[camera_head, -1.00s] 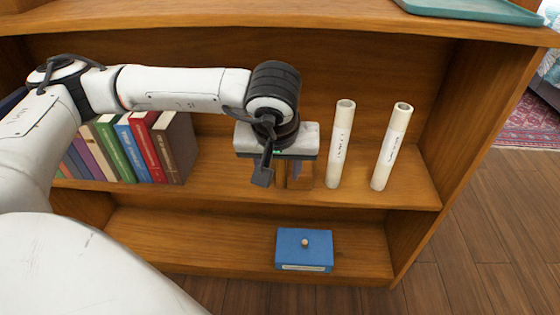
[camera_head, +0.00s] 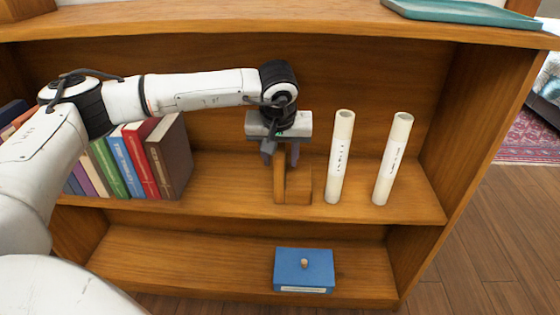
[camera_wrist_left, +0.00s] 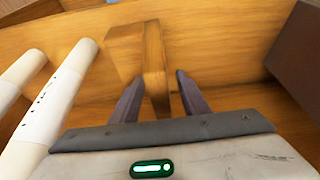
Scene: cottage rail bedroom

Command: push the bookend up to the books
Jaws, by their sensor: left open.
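The wooden bookend (camera_head: 279,188) stands on the middle shelf, its upright plate facing left and its block to the right. A row of books (camera_head: 128,163) stands on the same shelf to the left, the brown one at the right end leaning. A wide bare gap separates books and bookend. My left gripper (camera_head: 281,157) is open above the bookend, pointing down. In the left wrist view the bookend (camera_wrist_left: 154,65) shows between and beyond the open fingers; I cannot tell whether they touch it. A brown book edge (camera_wrist_left: 300,55) shows at right. My right gripper is not in view.
Two white tubes (camera_head: 340,160) (camera_head: 393,160) stand close to the right of the bookend. A blue box (camera_head: 304,270) sits on the lower shelf. A teal tray (camera_head: 460,12) lies on top. The shelf between books and bookend is clear.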

